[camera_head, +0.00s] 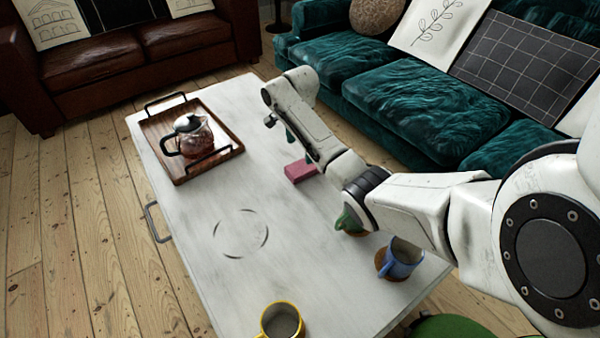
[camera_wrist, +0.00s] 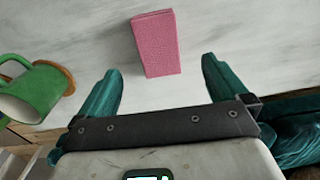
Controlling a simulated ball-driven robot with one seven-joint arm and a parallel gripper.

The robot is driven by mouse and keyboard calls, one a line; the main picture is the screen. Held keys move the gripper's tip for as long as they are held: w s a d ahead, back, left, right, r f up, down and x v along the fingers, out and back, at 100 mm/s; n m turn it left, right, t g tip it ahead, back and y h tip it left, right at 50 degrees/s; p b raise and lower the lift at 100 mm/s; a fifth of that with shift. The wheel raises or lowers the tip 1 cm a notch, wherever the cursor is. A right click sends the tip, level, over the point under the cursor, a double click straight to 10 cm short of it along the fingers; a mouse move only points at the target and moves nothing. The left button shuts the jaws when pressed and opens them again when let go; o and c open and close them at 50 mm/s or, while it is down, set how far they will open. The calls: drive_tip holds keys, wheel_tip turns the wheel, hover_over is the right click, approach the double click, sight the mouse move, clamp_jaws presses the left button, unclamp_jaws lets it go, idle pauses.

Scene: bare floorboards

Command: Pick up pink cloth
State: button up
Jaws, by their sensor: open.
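The pink cloth (camera_head: 300,170) is a folded, block-like piece lying on the white table, toward its sofa side. In the wrist view the cloth (camera_wrist: 157,43) lies just beyond the fingertips, roughly centred between them. My gripper (camera_wrist: 158,75) has two teal fingers spread apart with nothing between them. In the head view my gripper (camera_head: 288,132) hangs from the arm above the table, beyond the cloth in the picture; the arm hides part of it.
A wooden tray (camera_head: 221,157) with a glass teapot (camera_head: 195,138) stands at the far left.

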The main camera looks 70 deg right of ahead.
sight(303, 166)
wheel_tip(303, 166, down, 4)
drive_tip(key=shift+r+b, duration=0.1)
drive_tip(key=shift+b, duration=0.4)
drive_tip(key=f, duration=0.1)
drive_tip(key=f+b, duration=0.1)
drive_tip(key=f, duration=0.1)
drive_tip(key=f+b, duration=0.1)
drive_tip(key=f, duration=0.1)
drive_tip(key=shift+s+d, duration=0.3)
drive_tip(key=shift+s, duration=0.1)
drive_tip(key=shift+c, duration=0.5)
drive_tip(key=c, duration=1)
